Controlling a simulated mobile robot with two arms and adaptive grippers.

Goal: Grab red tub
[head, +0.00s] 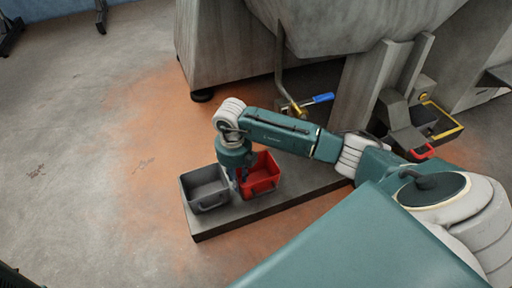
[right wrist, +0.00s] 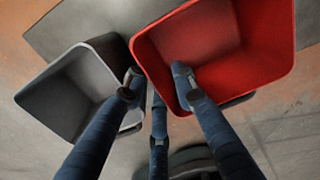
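The red tub (head: 264,177) stands on a low grey slab, right beside a grey tub (head: 206,188). My right gripper (head: 239,182) points down over the red tub's left side, where the two tubs meet. In the right wrist view the red tub (right wrist: 225,45) fills the upper right. One finger of my right gripper (right wrist: 158,84) reaches over its opening. The other two fingers are on the grey tub's side, so the red tub's near wall lies between them. The fingers are spread apart. Whether any finger touches the wall cannot be told. My left gripper is not in view.
The grey slab (head: 215,228) lies low over the floor. A grey machine (head: 235,45) rises behind it, with a blue-handled lever (head: 319,99). Another container with a yellow rim (head: 440,118) is at the right. The floor at left is clear.

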